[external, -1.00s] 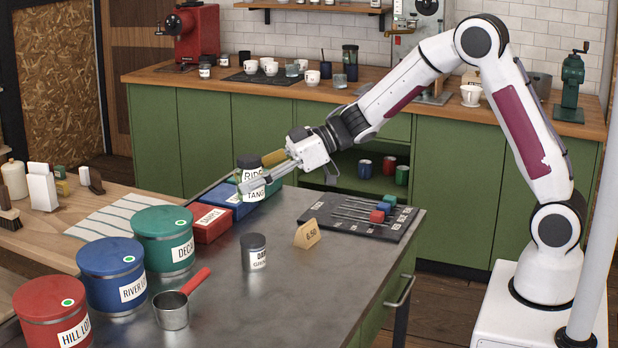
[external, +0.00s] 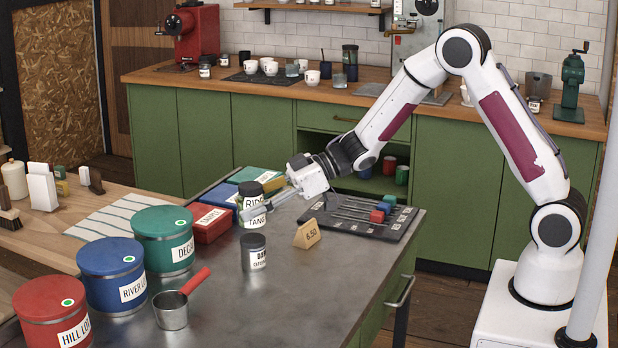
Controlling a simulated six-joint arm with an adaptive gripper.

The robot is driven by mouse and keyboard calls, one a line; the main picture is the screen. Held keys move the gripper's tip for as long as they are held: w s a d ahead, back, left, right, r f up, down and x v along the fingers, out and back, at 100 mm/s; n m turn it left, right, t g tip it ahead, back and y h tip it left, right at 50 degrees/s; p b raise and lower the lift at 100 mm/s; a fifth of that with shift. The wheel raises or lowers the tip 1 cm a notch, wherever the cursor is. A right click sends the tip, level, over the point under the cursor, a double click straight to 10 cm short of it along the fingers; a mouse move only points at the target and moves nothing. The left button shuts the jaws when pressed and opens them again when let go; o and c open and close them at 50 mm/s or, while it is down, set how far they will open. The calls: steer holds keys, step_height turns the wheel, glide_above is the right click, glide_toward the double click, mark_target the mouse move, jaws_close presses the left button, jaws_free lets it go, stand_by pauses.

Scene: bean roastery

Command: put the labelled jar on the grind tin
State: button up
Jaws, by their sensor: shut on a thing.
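The labelled jar (external: 249,190) has a dark lid and a white label reading roughly "RIDGE TANGY". My gripper (external: 264,207) is shut on it from the right, with a finger across the label. The jar is upright. The small dark-lidded tin (external: 254,258), with a pale lower label that is hard to read, appears to be the grind tin and stands on the metal table. In the picture the jar is just above and slightly left of the tin's lid. I cannot tell the exact gap or depth between them.
Red (external: 210,224), blue (external: 222,196) and green (external: 262,178) boxes lie behind and left of the jar. Large canisters (external: 163,240) and a red-handled scoop (external: 171,309) stand left. The front right tabletop is clear.

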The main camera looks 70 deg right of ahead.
steer(key=shift+f, duration=1.45)
steer(key=shift+f, duration=0.1)
steer(key=o, duration=1.3)
steer(key=shift+f, duration=0.1)
steer(key=shift+r, duration=0.25)
steer(key=v, duration=1.2)
steer(key=shift+f, duration=0.15)
steer(key=shift+d, duration=0.1)
